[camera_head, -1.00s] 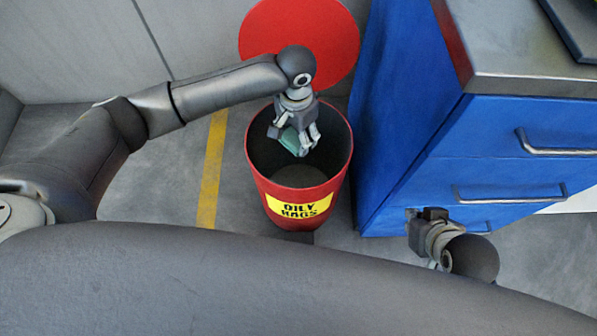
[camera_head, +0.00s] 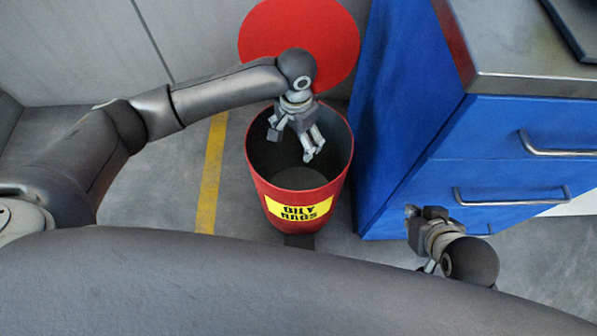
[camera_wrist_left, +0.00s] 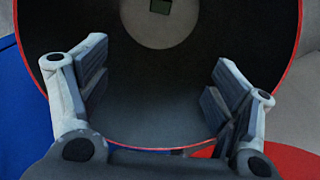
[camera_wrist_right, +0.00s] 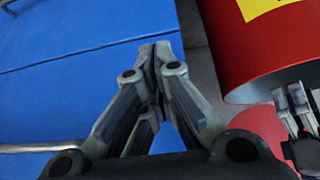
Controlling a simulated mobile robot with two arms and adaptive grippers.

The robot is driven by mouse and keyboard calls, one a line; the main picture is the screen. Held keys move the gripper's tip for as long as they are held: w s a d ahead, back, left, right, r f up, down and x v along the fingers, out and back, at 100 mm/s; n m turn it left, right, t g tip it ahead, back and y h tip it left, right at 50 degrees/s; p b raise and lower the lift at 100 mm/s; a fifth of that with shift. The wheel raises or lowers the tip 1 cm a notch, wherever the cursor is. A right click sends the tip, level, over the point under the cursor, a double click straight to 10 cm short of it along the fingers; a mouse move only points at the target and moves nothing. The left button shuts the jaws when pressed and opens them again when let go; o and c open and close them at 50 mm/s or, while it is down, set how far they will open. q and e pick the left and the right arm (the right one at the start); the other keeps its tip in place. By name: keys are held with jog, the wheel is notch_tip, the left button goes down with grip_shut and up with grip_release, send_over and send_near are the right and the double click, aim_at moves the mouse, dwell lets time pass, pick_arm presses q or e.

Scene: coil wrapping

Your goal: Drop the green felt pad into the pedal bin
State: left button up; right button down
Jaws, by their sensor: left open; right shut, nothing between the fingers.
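The pedal bin (camera_head: 261,190) is red with a yellow "OILY RAGS" label, and its round red lid (camera_head: 300,35) stands open behind it. My left gripper (camera_head: 292,143) is open and empty over the bin's mouth, pointing down into it. In the left wrist view, a small dark green piece, apparently the felt pad (camera_wrist_left: 160,6), lies on the bin's floor, partly cut off by the top edge. The pad does not show in the head view. My right gripper (camera_head: 412,212) is shut and empty by the blue cabinet; its closed fingers show in the right wrist view (camera_wrist_right: 158,55).
A blue drawer cabinet (camera_head: 400,110) with a metal top (camera_head: 510,60) stands close to the right of the bin. A grey wall (camera_head: 70,50) is behind. A yellow floor line (camera_head: 210,175) runs left of the bin, with open floor around it.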

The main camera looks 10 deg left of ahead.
pick_arm(q)
notch_tip(320, 180, up, 12)
dwell(0.5)
dwell(0.3)
